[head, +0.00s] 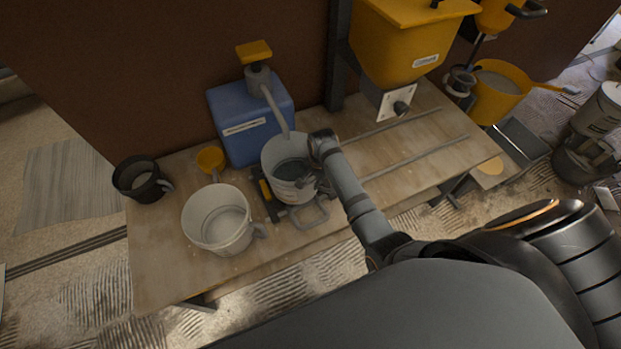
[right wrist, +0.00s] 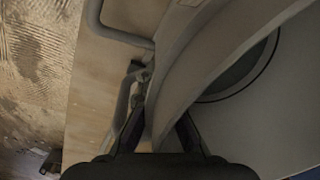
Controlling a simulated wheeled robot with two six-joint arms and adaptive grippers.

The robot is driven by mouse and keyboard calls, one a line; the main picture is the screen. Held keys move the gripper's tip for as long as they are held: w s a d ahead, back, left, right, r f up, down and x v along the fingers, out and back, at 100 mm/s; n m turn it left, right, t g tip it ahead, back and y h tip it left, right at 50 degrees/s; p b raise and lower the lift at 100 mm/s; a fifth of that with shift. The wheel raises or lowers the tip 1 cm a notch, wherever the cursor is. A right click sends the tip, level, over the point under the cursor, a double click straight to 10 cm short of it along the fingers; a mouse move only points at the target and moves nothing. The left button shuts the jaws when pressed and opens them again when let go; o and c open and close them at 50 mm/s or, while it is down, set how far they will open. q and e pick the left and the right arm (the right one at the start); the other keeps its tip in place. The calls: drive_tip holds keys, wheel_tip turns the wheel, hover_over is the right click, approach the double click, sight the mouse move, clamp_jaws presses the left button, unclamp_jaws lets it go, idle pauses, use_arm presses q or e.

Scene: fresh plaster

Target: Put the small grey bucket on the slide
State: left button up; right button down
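The small grey bucket (head: 279,151) is below the blue pump's spout, over the slide. The slide is a dark carriage with a yellow strip and a grey loop handle (head: 321,214) at the bench front. The bucket hides most of it, so I cannot tell whether the bucket rests on it. My right gripper (head: 313,182) is at the bucket's right side. In the right wrist view, the fingers (right wrist: 160,122) straddle the bucket's grey curved edge or wall. Whether they are closed on it is unclear. A dark greenish round area shows inside the bucket. My left gripper is not in view.
A blue pump tank (head: 243,130) stands behind the bucket. A white bucket (head: 195,229), yellow scoop (head: 210,158) and dark mug (head: 131,177) are to the left. Two rails (head: 420,158) run right toward a yellow hopper (head: 390,50). The bench between the rails is clear.

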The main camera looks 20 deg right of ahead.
drive_tip(key=shift+w, duration=0.25)
drive_tip(key=w+f, duration=0.2)
drive_tip(key=shift+w+b, duration=0.3)
drive_tip(key=shift+w, duration=0.05)
drive_tip(key=shift+w+f, duration=0.15)
drive_tip(key=shift+w, duration=0.05)
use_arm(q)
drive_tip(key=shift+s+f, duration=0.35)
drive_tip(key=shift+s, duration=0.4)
use_arm(e)
drive_tip(key=shift+s, duration=0.1)
drive_tip(key=c, duration=1.9)
unclamp_jaws()
drive_tip(key=shift+f, duration=0.15)
drive_tip(key=o, duration=0.4)
drive_tip(key=shift+s, duration=0.1)
